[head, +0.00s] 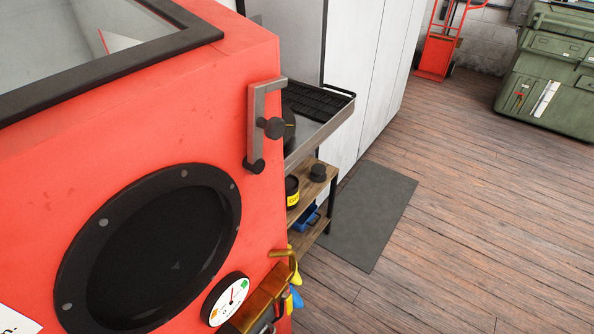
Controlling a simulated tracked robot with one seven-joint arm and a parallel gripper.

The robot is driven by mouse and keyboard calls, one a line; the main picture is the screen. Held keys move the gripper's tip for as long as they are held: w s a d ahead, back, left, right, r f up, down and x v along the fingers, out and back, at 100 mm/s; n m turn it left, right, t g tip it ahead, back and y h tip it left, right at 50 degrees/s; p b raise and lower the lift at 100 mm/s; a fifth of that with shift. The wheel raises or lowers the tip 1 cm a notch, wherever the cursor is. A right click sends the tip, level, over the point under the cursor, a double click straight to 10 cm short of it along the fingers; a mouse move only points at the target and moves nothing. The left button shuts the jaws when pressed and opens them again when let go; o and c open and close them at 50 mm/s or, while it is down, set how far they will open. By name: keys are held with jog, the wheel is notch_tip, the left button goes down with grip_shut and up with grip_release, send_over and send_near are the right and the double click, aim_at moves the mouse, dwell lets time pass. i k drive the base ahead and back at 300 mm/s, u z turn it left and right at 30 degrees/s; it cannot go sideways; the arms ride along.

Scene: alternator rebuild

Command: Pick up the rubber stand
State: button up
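A small black round block (318,172) sits on the upper board of a wooden shelf unit (326,184), right of the red cabinet. It may be the rubber stand, but I cannot tell for sure at this size. A black tin with a yellow label (292,191) stands just left of it, partly hidden by the cabinet. My gripper is not in the head view.
The large red cabinet (150,130), with a metal handle (262,125) and a gauge (229,299), fills the left. A metal tray (325,125) juts out above the shelf. A grey mat (370,215) and open wooden floor (480,200) lie right. A green case (550,80) stands far right.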

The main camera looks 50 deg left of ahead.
aim_at(318, 176)
jog(key=u, duration=0.45)
jog(key=i, duration=1.5)
jog(key=u, duration=2)
jog(key=i, duration=0.6)
jog(key=z, duration=0.15)
jog(key=k, duration=0.5)
jog(key=u, duration=0.05)
